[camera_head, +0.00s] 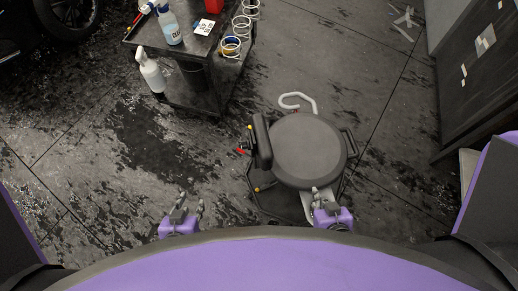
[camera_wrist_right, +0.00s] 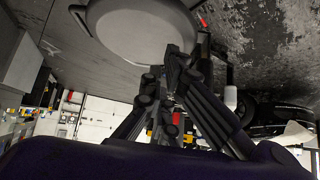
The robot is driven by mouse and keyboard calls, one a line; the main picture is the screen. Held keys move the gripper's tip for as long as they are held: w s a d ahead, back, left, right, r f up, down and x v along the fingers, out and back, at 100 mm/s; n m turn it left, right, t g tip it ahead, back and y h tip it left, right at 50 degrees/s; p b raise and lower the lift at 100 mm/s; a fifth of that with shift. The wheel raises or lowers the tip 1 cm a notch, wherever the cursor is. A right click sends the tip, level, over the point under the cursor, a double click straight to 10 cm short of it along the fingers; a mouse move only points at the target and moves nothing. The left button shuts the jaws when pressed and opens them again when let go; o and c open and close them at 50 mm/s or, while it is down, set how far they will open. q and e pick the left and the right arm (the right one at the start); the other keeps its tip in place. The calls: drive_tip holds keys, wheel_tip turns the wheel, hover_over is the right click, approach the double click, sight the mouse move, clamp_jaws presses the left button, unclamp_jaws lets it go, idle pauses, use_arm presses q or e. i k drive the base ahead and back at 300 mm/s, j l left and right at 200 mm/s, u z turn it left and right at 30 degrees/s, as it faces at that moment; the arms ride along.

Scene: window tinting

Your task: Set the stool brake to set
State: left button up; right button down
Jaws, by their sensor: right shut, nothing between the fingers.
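The stool with a round dark seat (camera_head: 308,150) stands right of centre in the head view. A dark pad (camera_head: 262,140) stands at its left side. A small red part (camera_head: 242,151) sticks out left of the pad; I cannot tell whether it is the brake, nor how the brake is set. My right gripper (camera_head: 324,198) is at the stool's near side, just below the seat edge, shut and empty. In the right wrist view its fingers (camera_wrist_right: 176,62) come together in front of the round seat (camera_wrist_right: 145,28). My left gripper (camera_head: 188,204) is open and empty, left of the stool.
A dark cart (camera_head: 200,95) with bottles and tape rolls stands at the upper left. A white spray bottle (camera_head: 151,72) is at its left side. A pale bent bar (camera_head: 298,98) shows behind the seat. A dark cabinet (camera_head: 480,70) is at the right. Floor between cart and left gripper is clear.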

sight(241, 151)
drive_tip(key=j+z, duration=0.3)
drive_tip(key=j, duration=0.2)
drive_tip(key=j+z, duration=0.3)
drive_tip(key=j, duration=0.7)
drive_tip(key=k+j+z, duration=0.1)
drive_tip(key=j, duration=0.35)
drive_tip(key=k+j, duration=0.1)
drive_tip(key=j, duration=0.4)
